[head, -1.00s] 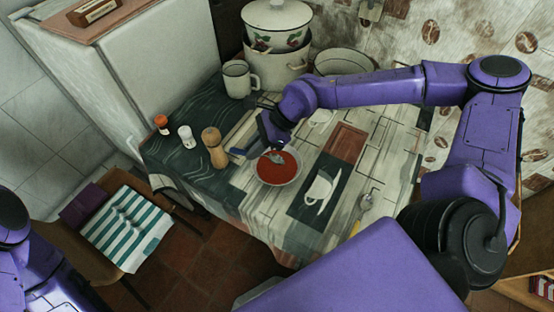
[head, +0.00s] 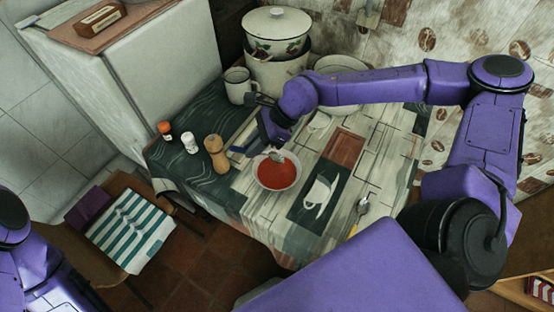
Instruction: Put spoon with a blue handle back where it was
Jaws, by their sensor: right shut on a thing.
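My right gripper (head: 265,139) is above the table just behind a white bowl of red soup (head: 278,176). It is shut on the spoon with a blue handle (head: 240,149). The blue handle end shows left of the gripper. A metal part of the spoon shows over the far edge of the soup; whether it touches the soup is hard to tell. The gripper hides the middle of the spoon. Only part of my left arm shows at the left edge, and its gripper is out of view.
A spoon with a yellow handle (head: 359,216) lies on the right of the table. A pepper mill (head: 215,154), a white shaker (head: 189,143) and an orange-topped shaker (head: 166,131) stand left of the bowl. A mug (head: 238,86) and pots (head: 277,40) stand at the back.

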